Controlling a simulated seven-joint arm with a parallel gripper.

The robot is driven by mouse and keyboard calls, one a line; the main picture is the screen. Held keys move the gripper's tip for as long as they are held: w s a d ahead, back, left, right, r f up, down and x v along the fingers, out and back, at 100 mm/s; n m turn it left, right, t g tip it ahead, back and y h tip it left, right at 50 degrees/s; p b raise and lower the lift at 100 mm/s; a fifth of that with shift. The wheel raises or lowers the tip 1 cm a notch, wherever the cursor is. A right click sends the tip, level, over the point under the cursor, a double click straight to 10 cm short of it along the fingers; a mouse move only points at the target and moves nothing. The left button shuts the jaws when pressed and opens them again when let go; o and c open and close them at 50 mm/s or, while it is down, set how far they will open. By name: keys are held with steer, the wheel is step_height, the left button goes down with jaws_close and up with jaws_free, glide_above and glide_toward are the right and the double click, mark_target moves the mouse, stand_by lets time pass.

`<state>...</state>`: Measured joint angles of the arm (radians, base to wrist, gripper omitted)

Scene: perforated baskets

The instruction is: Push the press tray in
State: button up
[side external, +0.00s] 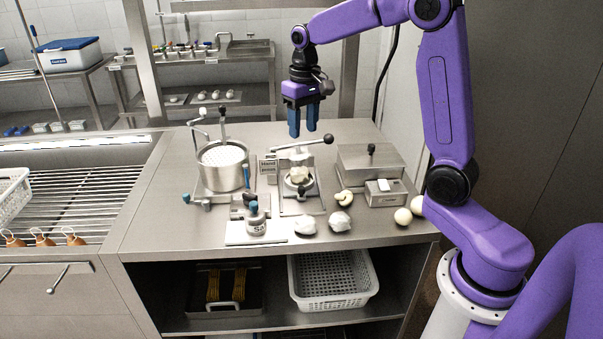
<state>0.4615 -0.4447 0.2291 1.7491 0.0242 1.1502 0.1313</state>
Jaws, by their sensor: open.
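The hand press (302,195) stands in the middle of the steel table, with a small sign reading "Hand press" at its left. A long lever with a dark knob (328,139) crosses its top. A pale lump (298,174) sits inside the press under the lever. The press tray cannot be told apart clearly; a metal plate (311,208) shows at the press's front. My gripper (303,134) has blue fingers pointing down. It is open and empty, above and slightly behind the press lever, apart from it.
A perforated steel pot (222,168) with a crank stands left of the press. A lidded steel box (370,165) stands right. White lumps (340,222) and a jar (256,218) lie in front. A white basket (331,282) sits on the lower shelf.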

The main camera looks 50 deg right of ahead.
mark_target(301, 187)
steer(key=f+n, duration=0.5)
steer(key=n, duration=0.4)
steer(key=f+n, duration=0.6)
steer(key=n, duration=0.3)
steer(key=f+n, duration=0.6)
steer(key=n, duration=0.3)
steer(key=shift+w+a+f+g, duration=0.1)
steer(key=shift+a+f+g, duration=0.15)
steer(key=shift+g, duration=0.05)
jaws_close()
